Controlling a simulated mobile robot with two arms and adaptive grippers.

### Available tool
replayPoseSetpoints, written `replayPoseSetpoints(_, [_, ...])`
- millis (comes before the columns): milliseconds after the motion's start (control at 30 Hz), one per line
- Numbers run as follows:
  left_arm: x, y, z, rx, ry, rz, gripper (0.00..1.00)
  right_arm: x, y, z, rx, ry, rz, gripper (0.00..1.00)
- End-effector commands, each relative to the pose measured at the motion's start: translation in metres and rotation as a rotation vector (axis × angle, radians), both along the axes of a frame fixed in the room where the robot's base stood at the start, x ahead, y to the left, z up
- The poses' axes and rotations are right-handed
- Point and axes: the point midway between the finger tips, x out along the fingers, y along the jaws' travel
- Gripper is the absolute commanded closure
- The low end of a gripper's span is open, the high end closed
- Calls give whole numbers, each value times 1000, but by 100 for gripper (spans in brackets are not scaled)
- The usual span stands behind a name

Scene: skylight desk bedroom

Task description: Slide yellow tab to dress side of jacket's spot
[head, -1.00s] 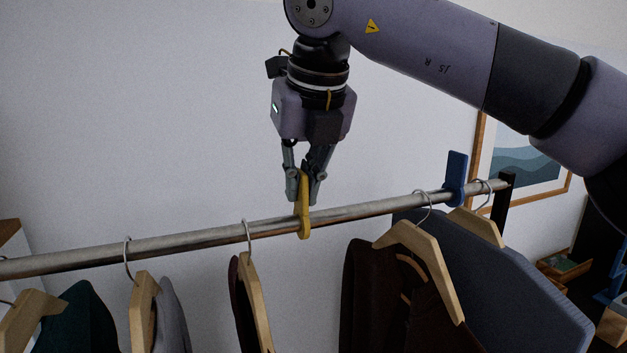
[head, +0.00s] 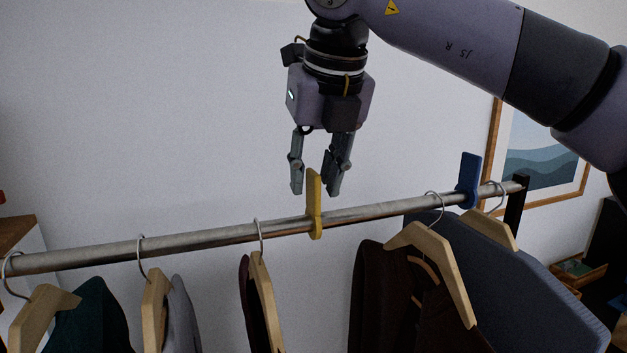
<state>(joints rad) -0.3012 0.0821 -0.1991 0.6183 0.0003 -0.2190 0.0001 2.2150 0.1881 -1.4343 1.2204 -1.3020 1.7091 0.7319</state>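The yellow tab (head: 314,205) stands upright on the metal rail (head: 200,243). It sits between a hanger with a narrow dark maroon garment (head: 247,300) on its left and a hanger with a dark brown jacket (head: 372,300) on its right. My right gripper (head: 314,192) is open, with its fingers parted around the upper end of the tab or just above and behind it; no contact shows. Which garment is the dress is hard to tell from here. My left gripper is not in view.
A blue tab (head: 469,180) stands on the rail near its right end post (head: 516,202), beside a blue-grey garment (head: 540,285). Grey (head: 181,315) and dark green (head: 98,318) garments hang at the left. The rail is bare between the yellow tab and the neighbouring hooks.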

Motion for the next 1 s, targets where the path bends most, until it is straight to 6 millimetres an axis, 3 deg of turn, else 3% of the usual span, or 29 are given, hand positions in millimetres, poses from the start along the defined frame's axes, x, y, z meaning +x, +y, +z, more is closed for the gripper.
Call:
replayPoseSetpoints(300, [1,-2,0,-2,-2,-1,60,-24,-9,63,2,-3,1,72])
replayPoseSetpoints(500, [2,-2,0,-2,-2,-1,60,-34,-13,89,2,-3,1,72])
replayPoseSetpoints(1000, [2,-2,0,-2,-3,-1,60,-37,-15,97,1,-1,2,72])
